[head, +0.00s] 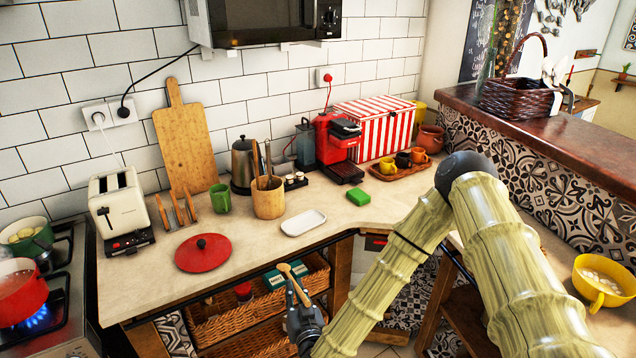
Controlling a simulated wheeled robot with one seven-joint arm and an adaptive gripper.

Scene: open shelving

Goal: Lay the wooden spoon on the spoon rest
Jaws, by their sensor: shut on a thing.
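The wooden spoon (287,271) is in my gripper (297,297), in front of the counter's front edge at the lower middle of the head view. My gripper is shut on it, and the spoon's pale end points up and left. Part of the spoon is hidden by the gripper. The spoon rest, a white shallow rounded dish (304,222), lies on the counter near its front edge, above and a little right of the gripper in the picture. It looks empty.
A wooden utensil holder (268,200) stands behind the spoon rest to the left. A red lid (203,251) lies left of it, and a green sponge (358,197) lies to its right. Wicker baskets (235,318) sit under the counter. A lit stove burner (40,321) is far left.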

